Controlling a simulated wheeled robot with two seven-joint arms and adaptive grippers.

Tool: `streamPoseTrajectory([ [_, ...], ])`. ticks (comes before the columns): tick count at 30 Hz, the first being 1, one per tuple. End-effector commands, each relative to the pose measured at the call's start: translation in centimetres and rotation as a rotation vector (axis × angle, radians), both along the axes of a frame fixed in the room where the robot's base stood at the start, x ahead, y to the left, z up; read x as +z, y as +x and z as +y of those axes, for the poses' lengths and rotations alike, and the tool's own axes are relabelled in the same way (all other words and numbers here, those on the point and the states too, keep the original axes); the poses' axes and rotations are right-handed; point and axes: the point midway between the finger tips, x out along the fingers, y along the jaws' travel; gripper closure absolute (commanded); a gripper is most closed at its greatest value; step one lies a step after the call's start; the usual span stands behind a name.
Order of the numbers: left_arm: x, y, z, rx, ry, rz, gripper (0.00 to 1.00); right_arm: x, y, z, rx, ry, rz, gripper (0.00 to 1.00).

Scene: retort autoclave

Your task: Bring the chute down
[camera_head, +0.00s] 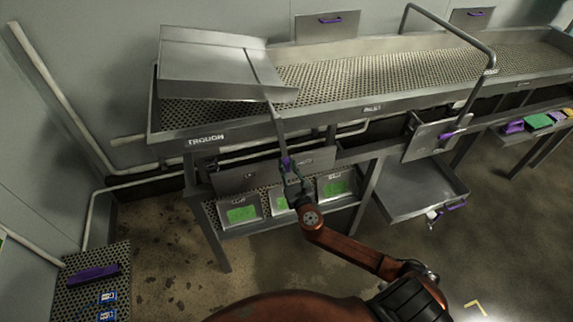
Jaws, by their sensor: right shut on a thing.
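The chute (212,62) is a grey metal tray with raised sides, tilted over the left end of the long trough (206,137). A thin metal bar (277,120) runs from the chute's right side down past the trough's front edge to a purple grip (286,162). My right gripper (289,168) is shut on the purple grip, in front of the trough and below its edge. The gripper's fingers partly hide the grip. My left gripper is not in view.
Boxes with green faces (242,214) sit on a low shelf under the trough, close to my right arm. A bent metal frame (455,32) rises at the right. An open drawer (415,190) juts out below it. A perforated stand (75,272) is at lower left.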

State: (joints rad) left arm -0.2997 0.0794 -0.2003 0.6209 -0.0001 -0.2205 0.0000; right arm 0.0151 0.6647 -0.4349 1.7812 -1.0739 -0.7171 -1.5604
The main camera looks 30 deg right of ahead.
Motion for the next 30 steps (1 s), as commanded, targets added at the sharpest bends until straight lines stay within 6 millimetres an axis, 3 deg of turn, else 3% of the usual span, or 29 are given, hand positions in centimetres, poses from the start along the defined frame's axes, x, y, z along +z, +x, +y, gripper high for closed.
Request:
streamPoseTrajectory([
  [11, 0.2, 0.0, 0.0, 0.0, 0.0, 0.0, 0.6, 0.1, -0.1, -0.2, 0.0, -0.006, 0.002, 1.0],
  [21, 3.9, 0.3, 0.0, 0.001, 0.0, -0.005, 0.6, 1.5, -1.1, -4.4, -0.002, -0.228, 0.056, 1.0],
  [30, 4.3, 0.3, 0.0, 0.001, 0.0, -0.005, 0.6, 1.6, -1.3, -5.4, -0.002, -0.29, 0.068, 1.0],
])
